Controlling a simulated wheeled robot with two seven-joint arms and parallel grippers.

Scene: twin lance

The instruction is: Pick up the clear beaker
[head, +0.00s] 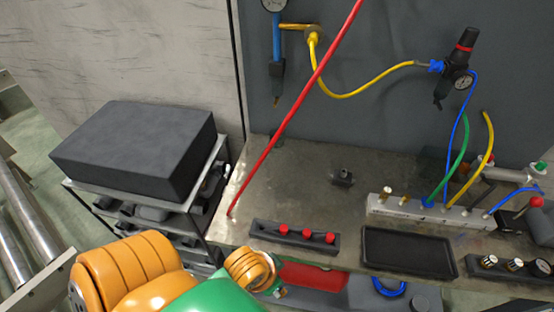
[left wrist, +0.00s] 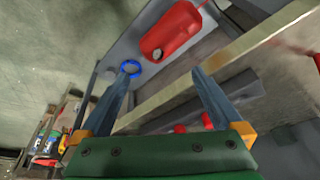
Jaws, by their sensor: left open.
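I cannot make out a clear beaker in either view. My left gripper (left wrist: 162,84) is open in the left wrist view, its two blue-grey fingers spread with nothing held between them. It points past the bench's front edge, with the lower shelf showing beyond the fingers. In the head view my orange and green left arm comes in at the bottom left, and its fingers are not visible there. My right gripper is in neither view.
The workbench (head: 290,190) holds a dark strip with red knobs (head: 308,235), a black tray (head: 408,252) and a hose manifold (head: 400,205). A red line crosses above its left side. A red container (left wrist: 171,30) and blue ring (left wrist: 130,68) are on the lower shelf.

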